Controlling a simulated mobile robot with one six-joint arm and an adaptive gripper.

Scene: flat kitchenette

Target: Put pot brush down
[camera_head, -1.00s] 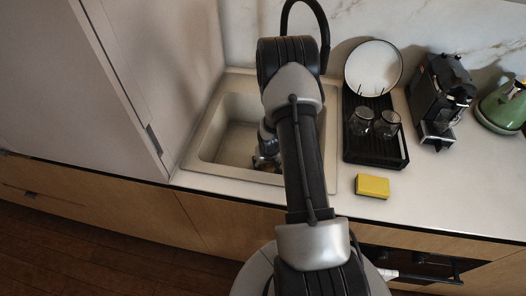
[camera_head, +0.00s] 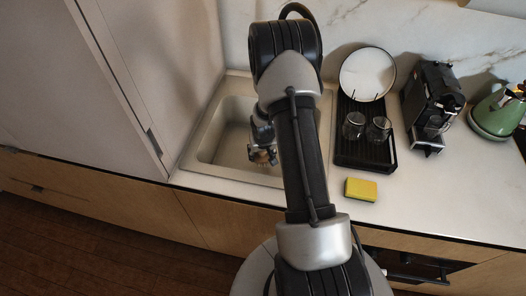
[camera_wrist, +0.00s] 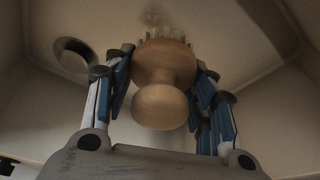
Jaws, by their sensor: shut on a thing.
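The pot brush (camera_wrist: 162,85) has a round wooden knob and head, with pale bristles showing at its far side in the wrist view. My gripper (camera_wrist: 160,75) is shut on it, with blue-lined fingers on both sides of the wood. In the head view my gripper (camera_head: 262,155) is over the sink (camera_head: 222,140), and the brush is a small wooden patch (camera_head: 262,157) at its tip. The sink basin lies beyond the bristles in the wrist view; I cannot tell whether they touch it. My arm hides the sink's right part.
A yellow sponge (camera_head: 361,189) lies on the counter (camera_head: 430,205) right of the sink. A black drying rack (camera_head: 365,157) holds glasses and a plate (camera_head: 367,73). A coffee machine (camera_head: 432,105) and green kettle (camera_head: 497,112) stand further right. A tall cabinet (camera_head: 90,90) borders the sink's left.

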